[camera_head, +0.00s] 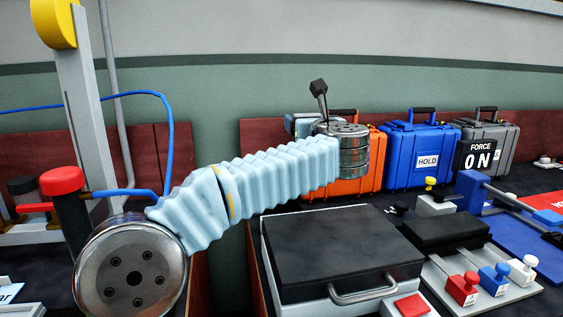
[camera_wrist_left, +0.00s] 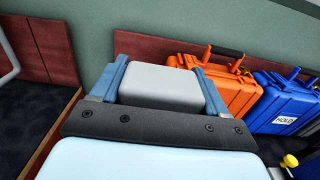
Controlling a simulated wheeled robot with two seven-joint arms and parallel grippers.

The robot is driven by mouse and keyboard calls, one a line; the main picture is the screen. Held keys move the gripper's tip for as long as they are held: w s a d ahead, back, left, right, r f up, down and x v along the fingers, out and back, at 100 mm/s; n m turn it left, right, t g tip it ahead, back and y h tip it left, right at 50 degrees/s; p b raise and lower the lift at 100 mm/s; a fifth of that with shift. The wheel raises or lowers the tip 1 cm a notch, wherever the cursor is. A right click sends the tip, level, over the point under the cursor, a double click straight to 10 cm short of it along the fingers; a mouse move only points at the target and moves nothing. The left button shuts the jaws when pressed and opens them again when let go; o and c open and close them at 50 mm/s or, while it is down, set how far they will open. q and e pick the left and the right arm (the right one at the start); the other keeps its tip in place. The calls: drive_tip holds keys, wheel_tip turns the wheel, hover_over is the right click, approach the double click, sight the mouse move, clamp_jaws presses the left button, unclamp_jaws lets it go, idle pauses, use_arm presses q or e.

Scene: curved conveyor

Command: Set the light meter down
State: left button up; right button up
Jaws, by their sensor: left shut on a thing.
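My left gripper (camera_wrist_left: 160,95) is shut on a pale grey, round-edged box, the light meter (camera_wrist_left: 160,88), held between its two blue fingers in the left wrist view. In the head view my left arm reaches across to the orange case (camera_head: 362,165), and my left gripper (camera_head: 303,124) is mostly hidden behind my wrist. The light meter cannot be made out clearly there. In the wrist view the orange case (camera_wrist_left: 222,86) is just right of and beyond the light meter. I cannot tell whether the meter touches any surface. My right gripper is not in view.
A blue case marked HOLD (camera_head: 427,152) and a grey case (camera_head: 487,142) stand right of the orange one. A black-topped box with a handle (camera_head: 340,245) is in front. A panel with coloured knobs (camera_head: 490,285) lies at the right. A low red-brown wall (camera_head: 530,130) runs behind the cases.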

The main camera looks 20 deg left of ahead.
use_arm(q)
drive_tip(key=w+a+f, duration=0.1)
drive_tip(key=a+f, duration=0.5)
drive_tip(key=f, duration=0.3)
drive_tip(key=shift+w+a+f, duration=0.15)
drive_tip(key=shift+a+f, duration=0.25)
drive_tip(key=shift+f+b, duration=0.1)
drive_tip(key=shift+b, duration=0.3)
drive_tip(key=o, duration=1.5)
drive_tip(key=shift+b+v, duration=1.25)
drive_tip(key=shift+v, duration=4.8)
